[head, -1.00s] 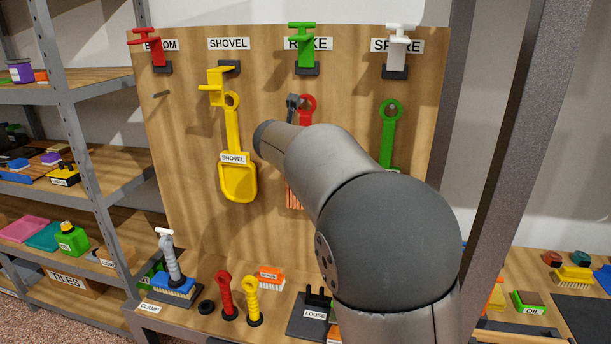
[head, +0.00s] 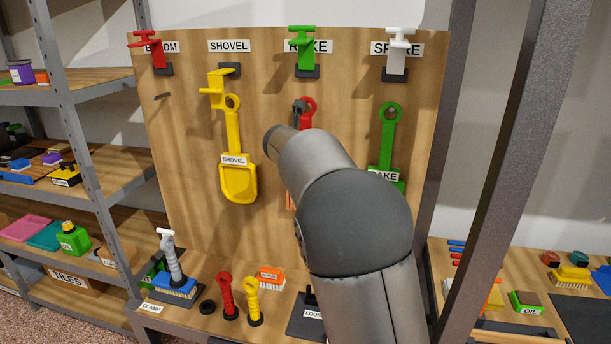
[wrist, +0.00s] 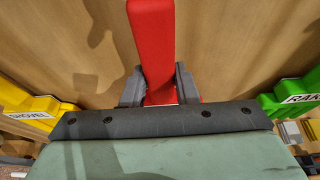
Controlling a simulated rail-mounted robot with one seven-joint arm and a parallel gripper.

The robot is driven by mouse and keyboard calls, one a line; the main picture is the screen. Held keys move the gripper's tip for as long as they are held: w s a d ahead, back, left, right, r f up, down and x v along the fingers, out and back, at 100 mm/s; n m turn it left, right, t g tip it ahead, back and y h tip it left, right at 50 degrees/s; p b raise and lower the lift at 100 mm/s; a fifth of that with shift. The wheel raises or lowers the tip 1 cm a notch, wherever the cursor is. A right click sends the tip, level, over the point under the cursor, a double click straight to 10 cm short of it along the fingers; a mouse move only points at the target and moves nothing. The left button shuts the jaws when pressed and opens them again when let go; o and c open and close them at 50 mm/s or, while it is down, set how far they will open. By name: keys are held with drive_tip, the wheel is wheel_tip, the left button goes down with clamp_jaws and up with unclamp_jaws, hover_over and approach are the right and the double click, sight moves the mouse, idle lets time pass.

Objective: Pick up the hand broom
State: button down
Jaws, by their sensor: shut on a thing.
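The hand broom (head: 309,107) has a red handle with a ring at its top. It is upright in front of the wooden board, below the RAKE sign; a strip of its orange lower part (head: 289,199) shows beside my arm, and the rest is hidden. In the wrist view the red handle (wrist: 152,45) stands between my two grey fingers. Whether the broom still hangs on a hook is hidden.
A yellow shovel (head: 233,150) hangs to the left and a green tool labelled RAKE (head: 388,140) to the right. Coloured clamps (head: 307,50) sit along the board's top. Small tools (head: 227,295) stand on the ledge below. A steel post (head: 510,150) rises at the right.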

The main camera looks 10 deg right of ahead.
drive_tip(key=shift+r, duration=0.1)
drive_tip(key=shift+r, duration=0.6)
drive_tip(key=s+a+b, duration=0.2)
drive_tip(key=s+a, duration=0.1)
drive_tip(key=s, duration=0.5)
drive_tip(key=s+a+b, duration=0.3)
drive_tip(key=s+a, duration=0.1)
drive_tip(key=s, duration=0.4)
drive_tip(key=shift+s+a, duration=0.15)
drive_tip(key=shift+s, duration=0.15)
drive_tip(key=shift+r, duration=0.1)
